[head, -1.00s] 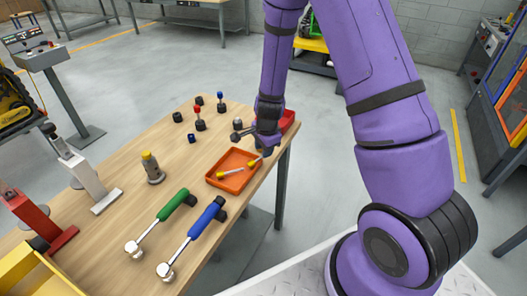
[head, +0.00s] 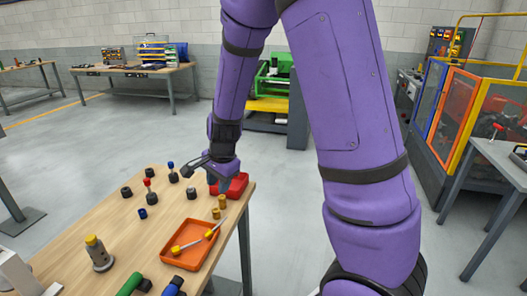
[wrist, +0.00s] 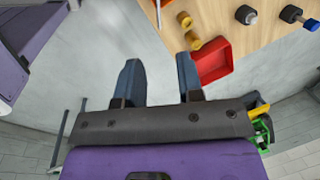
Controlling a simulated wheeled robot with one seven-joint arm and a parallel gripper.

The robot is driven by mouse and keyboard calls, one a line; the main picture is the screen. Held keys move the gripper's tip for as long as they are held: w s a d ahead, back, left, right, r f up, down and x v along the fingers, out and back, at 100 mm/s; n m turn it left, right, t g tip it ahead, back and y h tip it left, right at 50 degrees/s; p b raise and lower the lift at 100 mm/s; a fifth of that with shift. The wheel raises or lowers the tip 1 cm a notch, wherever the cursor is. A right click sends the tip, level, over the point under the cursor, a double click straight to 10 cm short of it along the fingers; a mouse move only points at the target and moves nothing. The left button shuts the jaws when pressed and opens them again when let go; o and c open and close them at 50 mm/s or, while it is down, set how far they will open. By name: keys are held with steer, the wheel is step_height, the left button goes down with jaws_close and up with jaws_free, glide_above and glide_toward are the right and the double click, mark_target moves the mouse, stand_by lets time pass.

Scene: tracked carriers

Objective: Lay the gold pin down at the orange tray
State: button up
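The orange tray (head: 165,256) lies near the table's right edge. A pin with a gold-yellow end (head: 179,250) and a pale shaft lies in it. A second such pin (head: 210,234) lies at its right side, its pale shaft reaching across the rim; I cannot tell which is the gold pin. My gripper (head: 208,178) is beyond the tray, near the red container. In the wrist view its two fingers (wrist: 158,78) stand wide apart with nothing between them.
Two short gold pieces (head: 216,213) (head: 222,202) stand between the orange tray and the red container (head: 236,186); they also show in the wrist view (wrist: 183,20). Several dark bases, some with coloured knobs, stand left of my gripper. A yellow-topped grey post (head: 97,252) stands farther left.

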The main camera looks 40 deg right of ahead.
steer(key=s+r+n+t+y, duration=0.1)
steer(key=s+r+n, duration=0.35)
steer(key=r, duration=0.35)
steer(key=s+r+n+t, duration=0.1)
steer(key=s+r+n, duration=0.2)
steer(key=s+r, duration=0.35)
steer(key=s+r+n+h, duration=0.1)
steer(key=s+r+n, duration=0.2)
steer(key=s, duration=0.4)
steer(key=s+d+r+n+t+h, duration=0.1)
steer(key=s+r+n, duration=0.3)
steer(key=s+r, duration=0.2)
steer(key=shift+s, duration=0.5)
steer(key=shift+a, duration=0.1)
